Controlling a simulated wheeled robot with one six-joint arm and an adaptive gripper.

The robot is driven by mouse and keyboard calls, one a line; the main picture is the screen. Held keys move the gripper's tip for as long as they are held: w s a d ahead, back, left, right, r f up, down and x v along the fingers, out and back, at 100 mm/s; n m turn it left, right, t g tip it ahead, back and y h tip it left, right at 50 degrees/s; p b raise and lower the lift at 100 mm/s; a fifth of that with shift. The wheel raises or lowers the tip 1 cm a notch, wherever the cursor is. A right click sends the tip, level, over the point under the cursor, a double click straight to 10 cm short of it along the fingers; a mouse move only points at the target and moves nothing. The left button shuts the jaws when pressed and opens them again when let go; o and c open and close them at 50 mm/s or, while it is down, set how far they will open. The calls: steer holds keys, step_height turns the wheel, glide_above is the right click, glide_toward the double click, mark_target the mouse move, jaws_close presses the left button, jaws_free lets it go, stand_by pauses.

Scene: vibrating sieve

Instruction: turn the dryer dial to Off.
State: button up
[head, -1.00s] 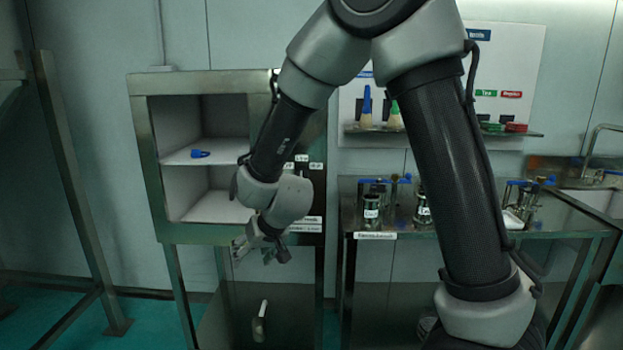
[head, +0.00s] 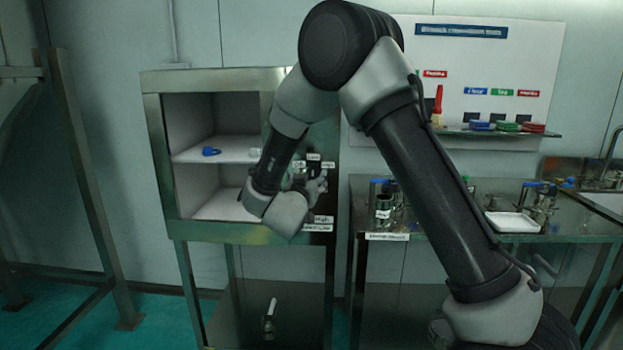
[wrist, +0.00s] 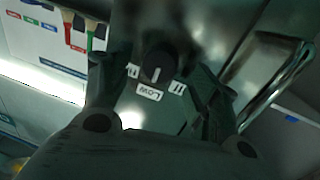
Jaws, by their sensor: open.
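The dryer (head: 158,165) is a metal cabinet with two open white shelves. Its dark round dial (wrist: 157,66) is on the panel right of the shelves. A white pointer mark on the dial faces toward the "Low" label (wrist: 149,91), which appears upside down in the wrist view. Other labels flank it, too cropped or small to read surely there. My gripper (wrist: 155,78) is open, with one finger on each side of the dial; contact cannot be told. In the head view, my gripper (head: 313,182) is at the panel just below the dial labels (head: 313,156).
A blue item (head: 210,151) lies on the dryer's upper shelf. To the right is a steel table (head: 388,237) with metal containers, below a wall board (head: 470,60) with brushes and coloured labels.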

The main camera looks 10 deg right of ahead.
steer(key=shift+x, duration=1.15)
steer(key=c, duration=1)
steer(key=shift+n, duration=0.3)
steer(key=n, duration=0.5)
steer(key=shift+f+t, duration=0.15)
steer(key=shift+t, duration=0.25)
steer(key=n, duration=0.6)
steer(key=shift+f+n+t+y, duration=0.1)
steer(key=shift+n+t+y, duration=0.2)
steer(key=shift+n+t, duration=0.1)
steer(key=shift+n, duration=0.3)
steer(key=o, duration=1)
